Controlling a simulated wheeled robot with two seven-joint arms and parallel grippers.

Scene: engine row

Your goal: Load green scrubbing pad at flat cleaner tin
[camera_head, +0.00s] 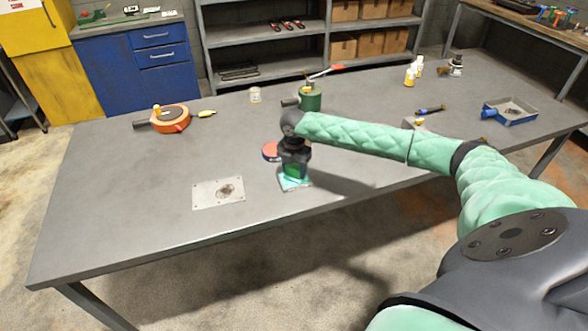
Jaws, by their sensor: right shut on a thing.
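My right gripper (293,174) points down over the front middle of the table and is shut on a green scrubbing pad (291,183). The pad is close to the tabletop; I cannot tell whether it touches the surface or a pale, plate-like thing that shows around it. A flat round tin (269,151), red with a dark rim, lies just behind and to the left of the gripper, which partly hides it. I take it for the flat cleaner tin. My left gripper is out of view.
A stained metal plate (218,192) lies to the left on the grey table (110,205). Behind are an orange reel-like tool (170,121), a small white can (255,95) and a green oil can (311,99). A blue tray (515,114) stands right. The table's left front is clear.

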